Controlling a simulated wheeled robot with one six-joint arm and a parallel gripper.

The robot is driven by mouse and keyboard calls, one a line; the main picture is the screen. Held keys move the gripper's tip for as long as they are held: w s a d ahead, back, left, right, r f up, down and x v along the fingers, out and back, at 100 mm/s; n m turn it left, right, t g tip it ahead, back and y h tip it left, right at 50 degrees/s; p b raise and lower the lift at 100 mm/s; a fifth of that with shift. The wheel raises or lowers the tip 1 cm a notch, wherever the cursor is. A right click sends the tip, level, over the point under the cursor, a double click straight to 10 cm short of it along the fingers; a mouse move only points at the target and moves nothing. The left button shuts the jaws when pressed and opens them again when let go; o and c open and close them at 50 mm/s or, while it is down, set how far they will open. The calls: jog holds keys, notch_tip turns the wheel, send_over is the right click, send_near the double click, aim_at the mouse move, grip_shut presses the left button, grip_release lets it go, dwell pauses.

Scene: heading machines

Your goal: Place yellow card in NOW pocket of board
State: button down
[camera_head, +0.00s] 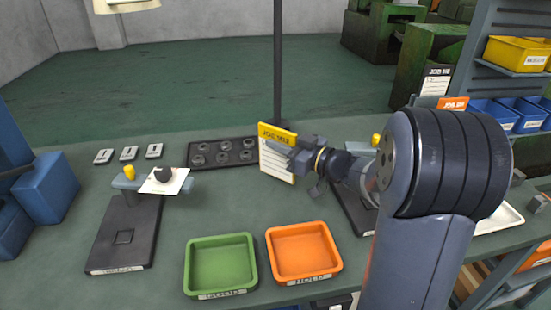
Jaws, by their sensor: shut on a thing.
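The yellow card (277,165), a white sheet with a yellow header band, is upright and slightly tilted above the middle of the bench. My gripper (298,163) is shut on its right side. At the upper right, a card with a dark header (437,80) and an orange-headed card (452,103) stand upright behind my arm. They may be on the board, but my arm hides most of that area. No pocket marked NOW can be read.
A green tray (220,238) and an orange tray (303,226) sit at the front of the bench. A dark rack of round parts (222,138) and a vertical post (278,60) are near the card. A gauge stand (125,230) is left. Blue bins (495,114) are far right.

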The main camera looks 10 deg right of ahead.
aim_at(279, 178)
notch_tip(279, 178, down, 4)
jog(key=shift+r, duration=0.1)
jog(key=shift+f+b, duration=0.3)
jog(key=c, duration=1.5)
grip_release()
jog(key=shift+r, duration=0.1)
jog(key=shift+r+p, duration=0.1)
jog(key=shift+p, duration=0.2)
